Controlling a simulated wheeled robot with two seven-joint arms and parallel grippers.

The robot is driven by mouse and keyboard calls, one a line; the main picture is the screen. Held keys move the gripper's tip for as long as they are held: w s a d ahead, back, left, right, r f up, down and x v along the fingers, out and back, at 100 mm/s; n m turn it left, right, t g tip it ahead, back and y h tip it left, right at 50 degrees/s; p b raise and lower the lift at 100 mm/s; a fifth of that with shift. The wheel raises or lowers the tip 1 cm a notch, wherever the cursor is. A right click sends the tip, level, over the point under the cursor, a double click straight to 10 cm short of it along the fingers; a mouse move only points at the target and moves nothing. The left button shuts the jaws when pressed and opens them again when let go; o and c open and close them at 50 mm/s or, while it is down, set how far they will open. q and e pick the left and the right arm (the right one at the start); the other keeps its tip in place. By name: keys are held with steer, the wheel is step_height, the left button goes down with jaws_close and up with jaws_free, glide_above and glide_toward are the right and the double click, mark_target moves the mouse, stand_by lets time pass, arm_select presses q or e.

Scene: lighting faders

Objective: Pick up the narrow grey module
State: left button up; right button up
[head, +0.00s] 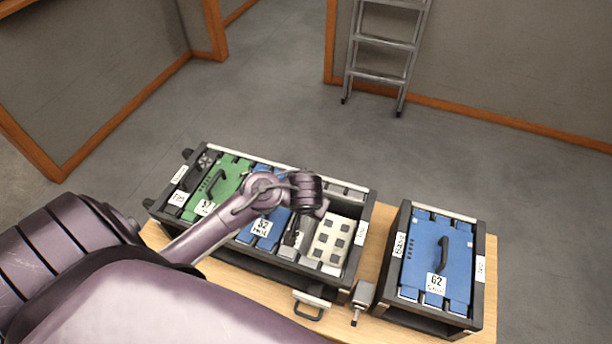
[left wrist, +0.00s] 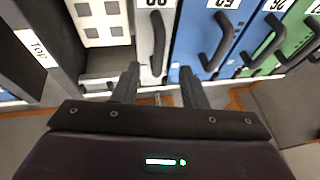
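The narrow grey module (head: 291,240) sits in the long rack, between a blue module and a pale panel with dark squares. My gripper and forearm partly cover it in the head view. In the left wrist view the narrow grey module (left wrist: 143,58) shows a pale face with a black bar handle (left wrist: 158,38) and an upside-down number label. My left gripper (head: 320,207) is above the rack near this module. In the left wrist view the left gripper (left wrist: 160,72) is open and empty, its fingers apart on either side of the handle's near end. My right gripper is out of view.
The long rack (head: 366,222) also holds a blue module (head: 262,230), a green module (head: 228,178) and the squared panel (head: 333,240). A smaller rack (head: 403,222) with a blue module 62 (head: 450,255) stands right. A small grey box (head: 363,292) lies between the racks on the wooden table (head: 490,262).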

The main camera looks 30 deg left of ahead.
mark_target(303, 218)
arm_select(q)
steer(key=shift+w+a+f, duration=0.1)
steer(key=shift+a+f, duration=0.1)
steer(key=shift+f, duration=0.4)
steer(key=shift+a+f, duration=0.1)
steer(key=shift+f, duration=0.2)
steer(key=b+x, duration=0.1)
steer(key=x, duration=0.3)
steer(key=shift+w+f, duration=0.3)
steer(key=shift+f, duration=0.15)
steer(key=c, duration=0.8)
jaws_close()
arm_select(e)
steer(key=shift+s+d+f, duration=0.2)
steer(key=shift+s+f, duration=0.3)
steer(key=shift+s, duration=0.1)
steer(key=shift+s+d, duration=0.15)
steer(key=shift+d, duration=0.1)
